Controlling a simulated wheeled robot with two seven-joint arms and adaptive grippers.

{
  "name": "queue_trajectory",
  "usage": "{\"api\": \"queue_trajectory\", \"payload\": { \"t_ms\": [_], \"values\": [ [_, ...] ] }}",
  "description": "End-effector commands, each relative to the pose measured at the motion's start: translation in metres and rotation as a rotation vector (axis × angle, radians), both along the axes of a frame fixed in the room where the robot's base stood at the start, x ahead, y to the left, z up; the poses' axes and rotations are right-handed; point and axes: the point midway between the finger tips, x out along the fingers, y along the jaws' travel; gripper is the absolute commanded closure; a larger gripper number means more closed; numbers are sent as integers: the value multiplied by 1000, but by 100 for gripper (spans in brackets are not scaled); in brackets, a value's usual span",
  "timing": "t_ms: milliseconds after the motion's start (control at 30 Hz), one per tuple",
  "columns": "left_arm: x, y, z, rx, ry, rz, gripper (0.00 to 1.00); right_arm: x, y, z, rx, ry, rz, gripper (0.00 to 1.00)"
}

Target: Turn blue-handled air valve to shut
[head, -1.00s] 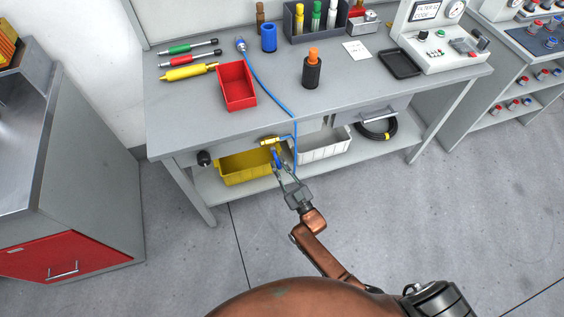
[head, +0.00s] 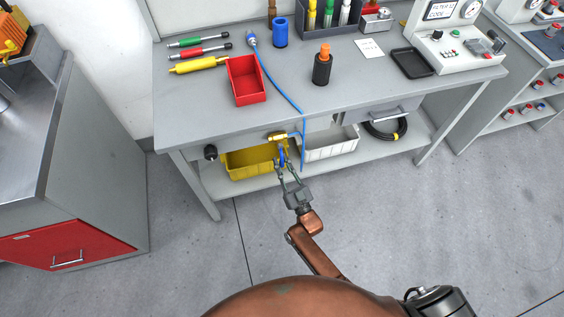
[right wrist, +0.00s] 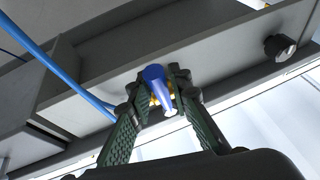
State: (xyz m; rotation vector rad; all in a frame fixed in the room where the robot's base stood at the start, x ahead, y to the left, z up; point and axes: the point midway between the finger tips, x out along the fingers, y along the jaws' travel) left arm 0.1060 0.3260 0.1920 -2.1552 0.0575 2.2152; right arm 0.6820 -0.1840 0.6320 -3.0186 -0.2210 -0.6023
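The brass air valve (head: 279,136) is mounted under the front edge of the workbench. Its blue handle (head: 282,155) hangs down from it. My right gripper (head: 284,166) is at the handle from below, with its fingers drawn in on either side. The right wrist view shows the blue handle (right wrist: 155,84) between the two fingertips (right wrist: 161,84), pointing towards the camera. The fingers look shut on it, though contact on both sides is hard to see. Brass shows behind the handle. My left gripper is not in view.
A blue hose (head: 303,140) runs from the valve up over the bench. A yellow bin (head: 240,165) and a white bin (head: 328,146) stand on the lower shelf behind. A black knob (head: 210,152) is left of the valve. The floor in front is clear.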

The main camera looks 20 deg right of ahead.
Motion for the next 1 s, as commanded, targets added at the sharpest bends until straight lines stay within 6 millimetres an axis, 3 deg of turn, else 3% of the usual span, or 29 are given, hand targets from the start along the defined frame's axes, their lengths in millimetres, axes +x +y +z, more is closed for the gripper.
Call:
{"api": "queue_trajectory", "payload": {
  "t_ms": [200,567,1000],
  "values": [
    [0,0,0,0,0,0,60,0,0,0,-2,-1,-1,66],
    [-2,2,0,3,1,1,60,-6,-2,-3,-4,0,-2,66],
    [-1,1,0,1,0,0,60,-82,-12,-35,-3,3,-1,66]
  ]
}}
